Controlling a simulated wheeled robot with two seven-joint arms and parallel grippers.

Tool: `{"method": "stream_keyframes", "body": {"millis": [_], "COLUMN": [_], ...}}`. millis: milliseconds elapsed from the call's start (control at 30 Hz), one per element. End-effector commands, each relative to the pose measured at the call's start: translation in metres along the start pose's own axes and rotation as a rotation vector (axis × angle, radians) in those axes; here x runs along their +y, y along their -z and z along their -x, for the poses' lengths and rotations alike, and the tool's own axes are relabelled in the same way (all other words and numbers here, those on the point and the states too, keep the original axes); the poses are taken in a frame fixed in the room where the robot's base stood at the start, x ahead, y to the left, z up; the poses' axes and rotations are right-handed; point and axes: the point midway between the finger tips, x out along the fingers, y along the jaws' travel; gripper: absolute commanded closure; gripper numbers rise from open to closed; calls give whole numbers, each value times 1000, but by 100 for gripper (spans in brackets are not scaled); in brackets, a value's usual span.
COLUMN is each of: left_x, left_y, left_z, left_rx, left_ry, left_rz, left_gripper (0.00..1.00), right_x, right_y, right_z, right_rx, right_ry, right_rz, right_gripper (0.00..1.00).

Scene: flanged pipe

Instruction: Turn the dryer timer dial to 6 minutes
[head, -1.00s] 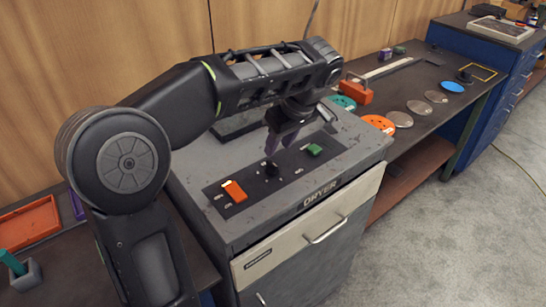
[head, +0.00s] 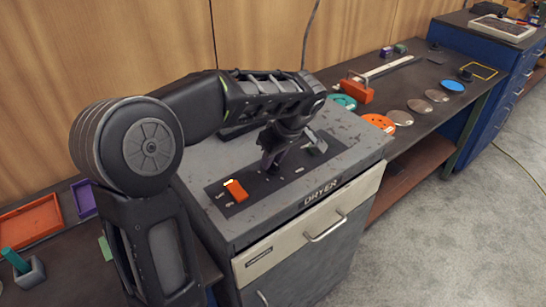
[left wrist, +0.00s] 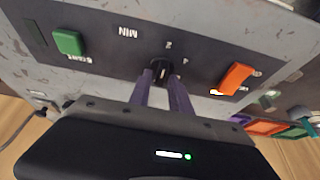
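The black timer dial (left wrist: 162,71) sits on the dark panel of the dryer (head: 345,215). In the left wrist view the panel is upside down, with the marks MIN, 2 and 4 beside the dial. A light mark shows on the dial, but its exact setting is too small to read. My left gripper (head: 268,163) is down at the panel. In the left wrist view its purple fingers (left wrist: 161,80) are apart, one on each side of the dial. I cannot tell whether they press on it. In the head view the gripper hides the dial. My right gripper is out of view.
An orange switch (head: 236,190) with a lit lamp beside it and a green button (left wrist: 68,42) flank the dial. A bench with an orange block (head: 357,90) and several discs stands to the right. An orange tray (head: 30,222) lies at left.

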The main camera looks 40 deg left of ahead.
Motion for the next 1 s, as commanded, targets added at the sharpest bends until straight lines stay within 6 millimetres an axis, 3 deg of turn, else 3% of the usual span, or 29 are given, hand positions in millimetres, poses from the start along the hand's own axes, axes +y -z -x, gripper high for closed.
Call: {"method": "stream_keyframes", "body": {"millis": [267, 1000], "left_x": [0, 0], "left_y": [0, 0], "left_z": [0, -1], "left_rx": [0, 1], "left_ry": [0, -21], "left_rz": [0, -44], "left_gripper": [100, 100], "right_x": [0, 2], "right_y": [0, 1], "right_z": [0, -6], "right_rx": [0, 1], "right_ry": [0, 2], "right_rz": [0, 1], "right_gripper": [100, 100]}}
